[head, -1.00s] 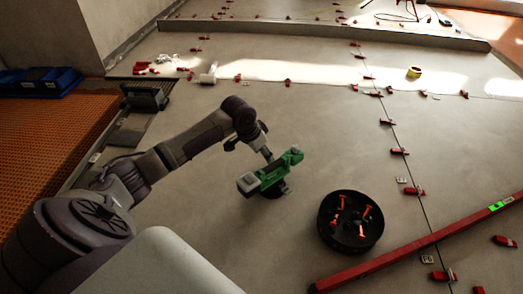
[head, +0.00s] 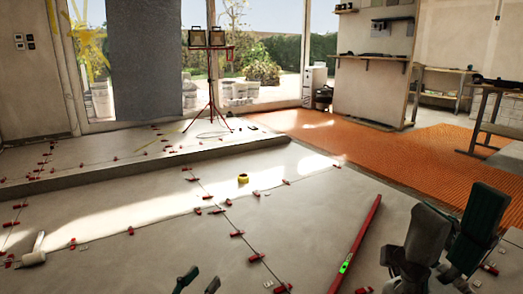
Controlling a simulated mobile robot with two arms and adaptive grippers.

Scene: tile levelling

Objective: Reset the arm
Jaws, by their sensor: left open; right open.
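My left gripper (head: 198,284) shows only its fingertips at the bottom edge of the head view, one dark green and one grey, spread apart with nothing between them. My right gripper (head: 450,255) is large at the lower right, close to the camera. Its grey and dark green fingers are raised and apart, and I see nothing held between them. Most of both arms lies outside the picture.
A long red level (head: 356,246) lies on the tiled floor left of my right gripper. Red clips (head: 237,234) line the joints. A yellow tape roll (head: 243,178) and a white-headed mallet (head: 34,257) lie on the tiles. A red tripod lamp (head: 212,85) stands behind.

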